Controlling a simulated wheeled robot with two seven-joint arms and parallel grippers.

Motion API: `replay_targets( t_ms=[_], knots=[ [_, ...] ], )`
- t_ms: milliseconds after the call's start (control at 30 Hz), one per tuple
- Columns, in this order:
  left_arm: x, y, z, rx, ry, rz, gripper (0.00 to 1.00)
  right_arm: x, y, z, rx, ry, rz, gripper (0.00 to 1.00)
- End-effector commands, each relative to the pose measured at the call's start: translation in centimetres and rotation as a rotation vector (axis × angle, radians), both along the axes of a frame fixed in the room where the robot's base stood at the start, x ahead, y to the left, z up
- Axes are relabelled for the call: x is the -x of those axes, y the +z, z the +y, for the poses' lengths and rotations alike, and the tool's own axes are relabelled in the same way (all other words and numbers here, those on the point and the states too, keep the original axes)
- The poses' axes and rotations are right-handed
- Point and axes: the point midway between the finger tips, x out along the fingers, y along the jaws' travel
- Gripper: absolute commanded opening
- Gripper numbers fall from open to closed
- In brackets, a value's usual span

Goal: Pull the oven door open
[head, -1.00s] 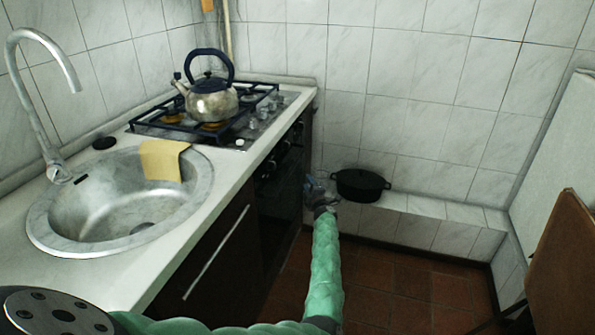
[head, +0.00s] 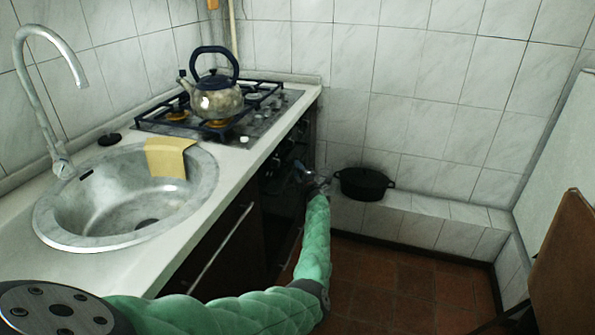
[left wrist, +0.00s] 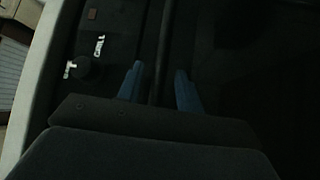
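The oven (head: 282,200) is a dark front built into the counter below the hob, and its door looks shut. My left gripper (head: 306,172) is at the upper part of the oven front, at the end of the green-sleeved arm. In the left wrist view its two blue fingers (left wrist: 158,88) are apart, with a dark bar, the oven handle (left wrist: 163,45), running between them. I see a gap on either side of the bar. A knob (left wrist: 88,66) on the oven panel shows to the left. My right gripper is not in view.
A kettle (head: 216,100) stands on the gas hob (head: 262,124). A sink (head: 70,212) with a yellow cloth (head: 168,157) is nearer. A black pot (head: 363,184) sits on the tiled ledge (head: 430,207). The floor (head: 385,275) before the oven is clear; a brown panel (head: 562,265) stands at right.

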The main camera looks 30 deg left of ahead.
Motion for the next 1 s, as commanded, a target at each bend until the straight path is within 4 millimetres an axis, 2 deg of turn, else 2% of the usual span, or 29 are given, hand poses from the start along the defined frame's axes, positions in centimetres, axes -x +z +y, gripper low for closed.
replay_targets(
  t_ms=[300,500,767,1000],
  knots=[
    [-0.1,0.0,0.2,0.000,-0.001,0.000,0.36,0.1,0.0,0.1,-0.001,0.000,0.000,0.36],
    [-0.1,0.0,0.2,0.000,-0.001,0.000,0.00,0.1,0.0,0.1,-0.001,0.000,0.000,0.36],
    [-0.2,-0.1,0.0,-0.003,-0.001,0.001,0.00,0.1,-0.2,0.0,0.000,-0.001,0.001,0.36],
    [-0.4,-0.7,-1.0,-0.042,-0.003,0.010,0.00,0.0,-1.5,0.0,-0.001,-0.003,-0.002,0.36]
  ],
)
